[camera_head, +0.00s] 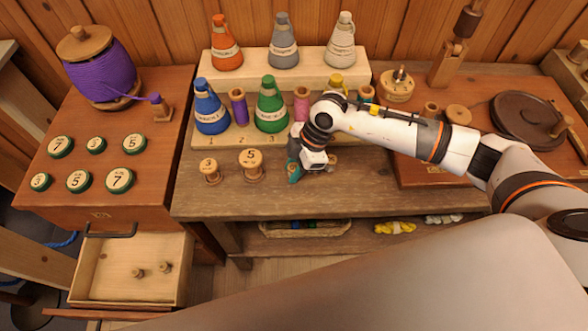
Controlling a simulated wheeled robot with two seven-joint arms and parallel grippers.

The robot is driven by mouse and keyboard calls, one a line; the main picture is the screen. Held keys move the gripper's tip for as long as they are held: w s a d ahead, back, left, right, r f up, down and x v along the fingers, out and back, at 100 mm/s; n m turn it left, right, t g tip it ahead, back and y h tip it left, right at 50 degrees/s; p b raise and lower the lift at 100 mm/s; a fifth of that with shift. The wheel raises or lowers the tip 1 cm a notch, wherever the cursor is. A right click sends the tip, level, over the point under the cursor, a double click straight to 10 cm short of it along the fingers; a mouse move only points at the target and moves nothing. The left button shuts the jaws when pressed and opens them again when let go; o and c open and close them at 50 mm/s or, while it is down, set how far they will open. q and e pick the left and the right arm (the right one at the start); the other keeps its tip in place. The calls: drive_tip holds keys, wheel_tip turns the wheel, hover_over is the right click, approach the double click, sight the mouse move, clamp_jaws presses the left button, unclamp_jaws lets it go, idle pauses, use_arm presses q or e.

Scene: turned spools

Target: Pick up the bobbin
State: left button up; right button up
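My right gripper (304,174) is low over the front of the workbench, pointing down, with a teal part at its tip. Its fingertips are mostly hidden by its own body, so I cannot see whether it is open or holds anything. Two bare wooden bobbins stand upright to its left: one marked 3 (211,173) and one marked 5 (251,168). Both are apart from the gripper. A bit of wood shows just right of the gripper; I cannot tell what it is. A purple-wound bobbin (239,106) and a pink-wound one (301,104) stand among the cones. My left gripper is not in view.
Blue (210,112) and green (270,110) thread cones stand on a numbered board behind, with more cones on a raised step. A cabinet at left holds a large purple spool (101,72) and several numbered discs. Its drawer (92,276) is open, with two small bobbins inside.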

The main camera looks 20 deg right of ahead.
drive_tip(key=c, duration=0.3)
